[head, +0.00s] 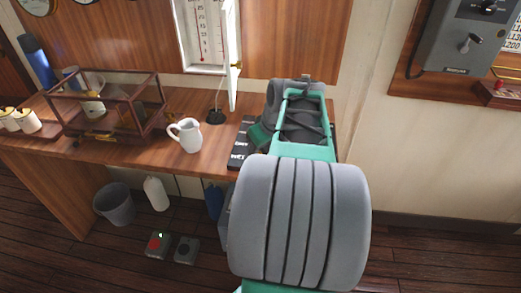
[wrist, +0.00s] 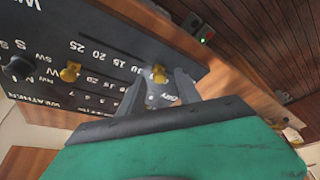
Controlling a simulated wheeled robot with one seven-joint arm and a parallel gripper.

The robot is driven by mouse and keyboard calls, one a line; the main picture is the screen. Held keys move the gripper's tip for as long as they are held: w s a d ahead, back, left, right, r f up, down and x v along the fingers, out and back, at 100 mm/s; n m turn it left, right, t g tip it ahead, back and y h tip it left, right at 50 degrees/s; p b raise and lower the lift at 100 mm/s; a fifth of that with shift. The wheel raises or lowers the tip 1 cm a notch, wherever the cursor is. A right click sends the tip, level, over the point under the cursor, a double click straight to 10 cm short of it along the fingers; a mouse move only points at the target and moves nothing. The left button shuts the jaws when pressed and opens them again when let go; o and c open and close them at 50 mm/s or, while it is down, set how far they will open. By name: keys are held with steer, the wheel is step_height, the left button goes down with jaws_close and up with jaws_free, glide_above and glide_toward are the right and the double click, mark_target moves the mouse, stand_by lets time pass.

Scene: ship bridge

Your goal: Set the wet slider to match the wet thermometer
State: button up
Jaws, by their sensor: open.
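A thermometer board (head: 205,32) with red columns hangs in a white wall case; its labels are too small to read. A black weather panel (head: 238,152) lies on the desk, mostly hidden by my arm. The wrist view shows the panel (wrist: 110,28) upside down, with number scales and two yellow slider knobs. One yellow knob (wrist: 70,72) is away from my gripper. The other yellow knob (wrist: 159,74) is by the fingertips of my gripper (wrist: 160,80), which is open. I cannot tell contact, nor which slider is wet. The head view hides my fingers.
The case's white door (head: 234,50) stands open near my arm. A white jug (head: 186,135) and a wood-framed rack (head: 108,105) stand left on the desk. A black round knob (wrist: 17,68) is on the panel. A bin (head: 115,205) and boxes are on the floor.

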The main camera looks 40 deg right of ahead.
steer(key=shift+f, duration=0.1)
jaws_close()
stand_by(0.4)
stand_by(1.0)
